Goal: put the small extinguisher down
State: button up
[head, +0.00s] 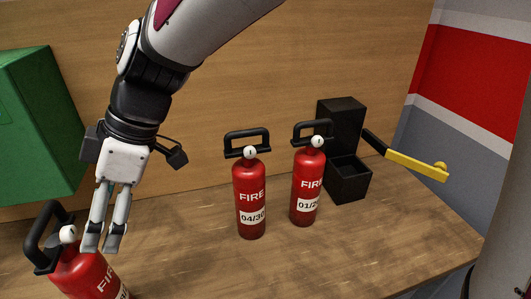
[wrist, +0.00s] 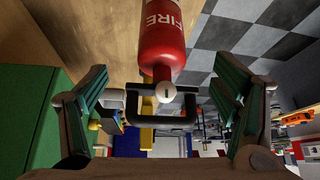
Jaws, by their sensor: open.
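A red fire extinguisher (head: 82,272) with a black handle stands at the lower left of the head view, partly cut off by the frame's edge. My gripper (head: 102,243) is just above and beside its top. In the wrist view, a red extinguisher (wrist: 162,42) with a black handle lies between the wide-spread fingers of my gripper (wrist: 160,82), with gaps on both sides. Two more red extinguishers stand upright on the wooden surface, one in the middle (head: 250,196) and one to its right (head: 306,186). I cannot tell which one is the small extinguisher.
The wooden surface (head: 350,240) is clear in front and at the right. A black open box (head: 348,180) with a tall back stands behind the right extinguisher, near a yellow-ended lever (head: 418,166). A green box (head: 42,120) is at the left.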

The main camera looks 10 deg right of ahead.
jog(key=d+r+m+t+h, duration=0.1)
jog(key=d+m+t+h, duration=0.1)
jog(key=d+m, duration=0.65)
jog(key=d+r+m+t+h, duration=0.2)
jog(key=d+m+t, duration=0.1)
jog(key=d, duration=1.1)
jog(key=s+d+m+t+h, duration=0.1)
jog(key=s+d+m, duration=0.2)
jog(key=d, duration=0.4)
jog(key=s+d+m+h, duration=0.1)
jog(key=s+d+m, duration=0.3)
jog(key=d+m, duration=0.2)
jog(key=shift+s+d+f+t, duration=0.15)
jog(key=shift+d+f+t, duration=0.25)
jog(key=shift+d, duration=0.5)
jog(key=shift+m, duration=0.25)
